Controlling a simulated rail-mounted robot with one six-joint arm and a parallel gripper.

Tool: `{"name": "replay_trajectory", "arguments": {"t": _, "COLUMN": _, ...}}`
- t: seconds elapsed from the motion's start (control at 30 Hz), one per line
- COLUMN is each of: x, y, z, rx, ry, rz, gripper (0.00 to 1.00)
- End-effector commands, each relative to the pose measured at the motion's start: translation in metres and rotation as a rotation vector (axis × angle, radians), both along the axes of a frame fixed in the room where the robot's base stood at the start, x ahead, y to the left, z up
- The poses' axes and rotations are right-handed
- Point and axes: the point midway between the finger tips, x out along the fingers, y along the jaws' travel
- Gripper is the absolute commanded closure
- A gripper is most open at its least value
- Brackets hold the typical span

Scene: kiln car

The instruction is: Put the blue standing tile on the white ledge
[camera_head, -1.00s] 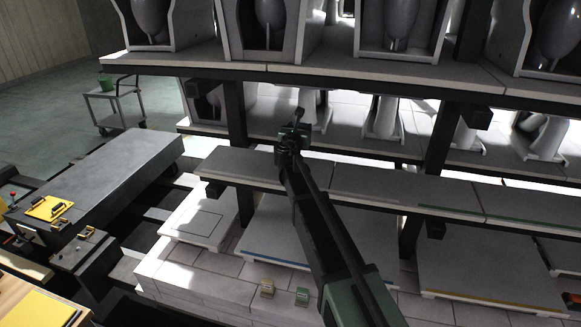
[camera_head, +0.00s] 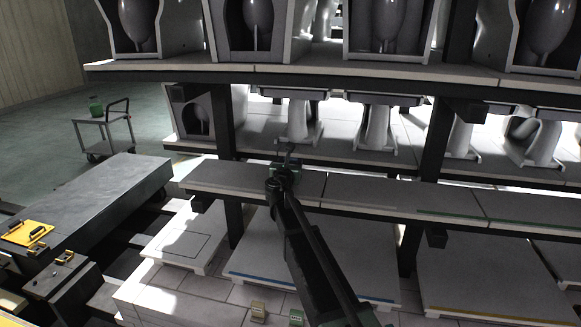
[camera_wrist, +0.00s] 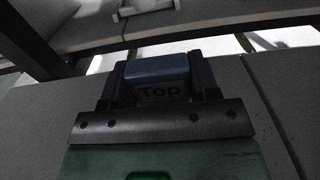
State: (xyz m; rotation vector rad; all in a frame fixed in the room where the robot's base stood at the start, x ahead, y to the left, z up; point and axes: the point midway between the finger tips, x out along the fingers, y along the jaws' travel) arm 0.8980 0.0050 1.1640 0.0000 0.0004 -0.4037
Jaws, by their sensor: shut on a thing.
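My gripper (camera_head: 287,163) is at the front of the kiln car, at the height of the middle shelf (camera_head: 365,195). In the wrist view my gripper (camera_wrist: 158,80) is shut on the blue tile (camera_wrist: 157,70), which sits between the two dark fingers. Its upper face is blue, and the face towards the camera reads "Top". Grey slab surface lies around and beyond it in that view; whether the tile touches it I cannot tell. The middle shelf is a long pale grey ledge, bare on top, with a green stripe at the right. Which surface is the white ledge is unclear.
A loaded upper shelf (camera_head: 300,75) overhangs the middle one, and a dark post (camera_head: 435,145) stands to the right. White ware (camera_head: 375,128) stands behind. Lower slabs (camera_head: 320,250) are bare. A dark table (camera_head: 95,205) and a trolley (camera_head: 105,130) are at left.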

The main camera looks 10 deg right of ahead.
Motion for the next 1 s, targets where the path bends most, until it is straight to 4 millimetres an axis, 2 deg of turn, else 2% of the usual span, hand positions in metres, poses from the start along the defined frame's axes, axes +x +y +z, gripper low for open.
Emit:
{"name": "replay_trajectory", "arguments": {"t": 0.03, "x": 0.000, "y": 0.000, "z": -0.002, "rx": 0.000, "ry": 0.000, "rz": 0.000, "gripper": 0.42}}
{"name": "replay_trajectory", "arguments": {"t": 0.17, "x": 0.000, "y": 0.000, "z": -0.001, "rx": 0.000, "ry": 0.000, "rz": 0.000, "gripper": 0.22}}
{"name": "replay_trajectory", "arguments": {"t": 0.2, "x": 0.000, "y": 0.000, "z": -0.001, "rx": 0.000, "ry": 0.000, "rz": 0.000, "gripper": 0.19}}
{"name": "replay_trajectory", "arguments": {"t": 0.43, "x": 0.000, "y": 0.000, "z": 0.000, "rx": 0.000, "ry": 0.000, "rz": 0.000, "gripper": 0.19}}
{"name": "replay_trajectory", "arguments": {"t": 0.53, "x": 0.000, "y": 0.000, "z": 0.006, "rx": 0.000, "ry": 0.000, "rz": 0.000, "gripper": 0.19}}
{"name": "replay_trajectory", "arguments": {"t": 0.67, "x": -0.021, "y": 0.008, "z": 0.003, "rx": 0.000, "ry": 0.000, "rz": 0.002, "gripper": 0.19}}
{"name": "replay_trajectory", "arguments": {"t": 0.9, "x": -0.081, "y": 0.033, "z": 0.003, "rx": 0.000, "ry": 0.000, "rz": 0.002, "gripper": 0.19}}
{"name": "replay_trajectory", "arguments": {"t": 1.0, "x": -0.100, "y": 0.041, "z": 0.003, "rx": 0.000, "ry": 0.000, "rz": 0.002, "gripper": 0.19}}
